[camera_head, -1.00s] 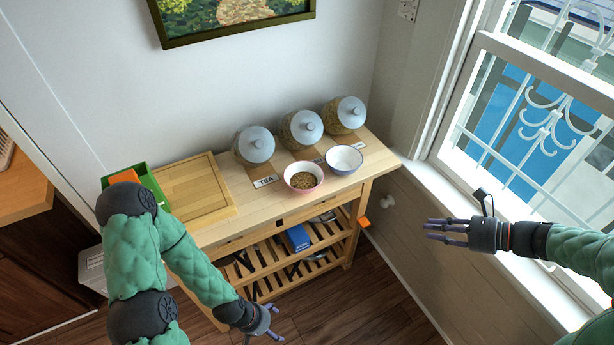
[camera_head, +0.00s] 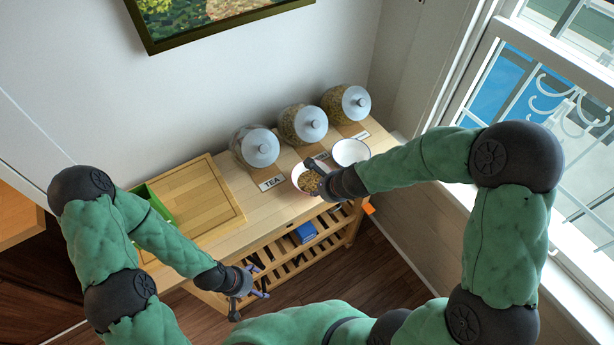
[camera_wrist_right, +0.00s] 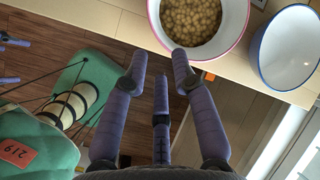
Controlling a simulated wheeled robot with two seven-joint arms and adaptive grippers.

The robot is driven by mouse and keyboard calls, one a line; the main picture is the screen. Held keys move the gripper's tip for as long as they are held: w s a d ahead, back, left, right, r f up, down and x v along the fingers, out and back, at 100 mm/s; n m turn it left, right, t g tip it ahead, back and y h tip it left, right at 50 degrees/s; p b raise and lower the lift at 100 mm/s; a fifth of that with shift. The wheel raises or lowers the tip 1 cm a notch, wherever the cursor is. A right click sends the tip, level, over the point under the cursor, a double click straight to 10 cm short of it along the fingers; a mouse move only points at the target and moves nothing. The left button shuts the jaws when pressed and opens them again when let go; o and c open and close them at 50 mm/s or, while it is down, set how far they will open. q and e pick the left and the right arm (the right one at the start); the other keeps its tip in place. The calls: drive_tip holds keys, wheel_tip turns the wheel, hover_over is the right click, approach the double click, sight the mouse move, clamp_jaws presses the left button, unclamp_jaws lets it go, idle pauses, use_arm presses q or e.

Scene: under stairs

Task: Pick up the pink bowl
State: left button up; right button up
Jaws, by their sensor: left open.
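The pink bowl (camera_head: 295,180) stands on the wooden cart top, holding small round tan pieces. In the head view my right gripper (camera_head: 318,172) is over its right side and hides part of it. In the right wrist view the bowl (camera_wrist_right: 235,38) is at the top, cut off by the frame edge. There my right gripper (camera_wrist_right: 160,70) has its fingers spread, with fingertips close to the bowl's near rim. I cannot tell whether they touch it. My left gripper (camera_head: 248,296) is open and empty, low in front of the cart.
A blue-rimmed white bowl (camera_head: 350,152) stands just right of the pink bowl. Several lidded glass jars (camera_head: 256,147) line the back. A wooden tray (camera_head: 200,198) and a green box (camera_head: 157,203) are at left. The window is at right.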

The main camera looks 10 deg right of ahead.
drive_tip(key=b+x, duration=0.4)
drive_tip(key=x, duration=0.6)
drive_tip(key=shift+s, duration=0.1)
drive_tip(key=shift+s, duration=0.1)
clamp_jaws()
